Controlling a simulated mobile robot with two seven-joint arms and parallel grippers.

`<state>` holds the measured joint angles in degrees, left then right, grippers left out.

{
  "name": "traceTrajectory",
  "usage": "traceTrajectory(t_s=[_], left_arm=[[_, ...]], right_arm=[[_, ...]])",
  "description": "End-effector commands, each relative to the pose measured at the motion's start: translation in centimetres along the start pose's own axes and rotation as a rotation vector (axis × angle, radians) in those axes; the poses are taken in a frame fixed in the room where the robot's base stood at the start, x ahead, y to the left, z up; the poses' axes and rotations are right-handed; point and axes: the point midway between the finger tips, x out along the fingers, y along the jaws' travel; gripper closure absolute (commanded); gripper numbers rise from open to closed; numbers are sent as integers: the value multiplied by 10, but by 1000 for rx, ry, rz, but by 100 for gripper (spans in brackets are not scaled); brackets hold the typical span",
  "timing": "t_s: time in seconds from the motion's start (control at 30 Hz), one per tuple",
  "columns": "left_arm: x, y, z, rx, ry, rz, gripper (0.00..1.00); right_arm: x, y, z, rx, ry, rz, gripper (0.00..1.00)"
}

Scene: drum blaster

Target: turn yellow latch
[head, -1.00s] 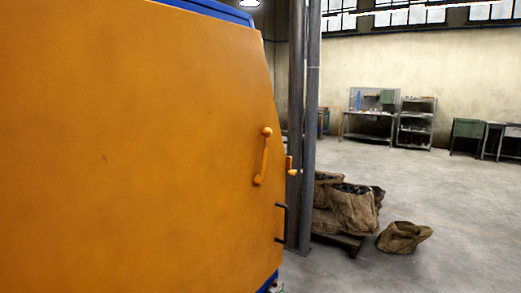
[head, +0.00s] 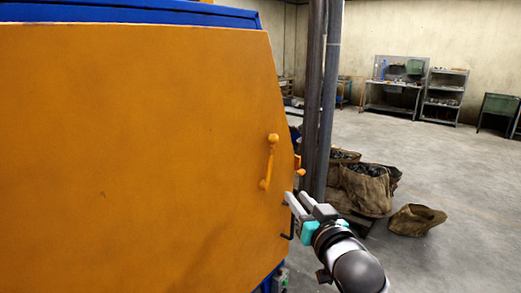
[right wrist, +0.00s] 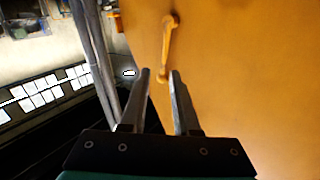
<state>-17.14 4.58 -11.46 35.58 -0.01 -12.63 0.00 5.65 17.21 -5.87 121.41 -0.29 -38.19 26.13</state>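The drum blaster's large orange-yellow door (head: 130,150) fills the left of the head view. A yellow handle-like latch (head: 267,165) stands upright near the door's right edge. A smaller yellow piece (head: 299,166) sticks out at that edge. My right gripper (head: 291,201) is just below and right of the long latch, open and empty. In the right wrist view the long latch (right wrist: 167,45) lies just beyond the gap between the open fingertips (right wrist: 159,75), with no clear contact. The small piece (right wrist: 115,20) shows there too. My left gripper is in neither view.
Grey posts (head: 325,95) stand just right of the machine. Brown sacks (head: 365,185) lie behind my right arm. The floor farther right is open.

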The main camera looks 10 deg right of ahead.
Motion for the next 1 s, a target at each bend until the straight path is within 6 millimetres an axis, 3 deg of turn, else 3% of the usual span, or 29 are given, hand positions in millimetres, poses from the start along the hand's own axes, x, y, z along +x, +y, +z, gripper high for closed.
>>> traceTrajectory(t_s=[0.03, 0.1, 0.27, 1.0], left_arm=[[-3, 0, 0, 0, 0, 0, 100], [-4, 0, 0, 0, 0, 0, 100], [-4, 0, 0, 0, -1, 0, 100], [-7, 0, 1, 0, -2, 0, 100]], right_arm=[[-3, -3, -15, 2, 23, -6, 70], [-5, -6, -25, 5, 39, -11, 70], [3, -6, -27, 8, 44, -13, 70], [104, -8, -31, 6, 42, -13, 70]])
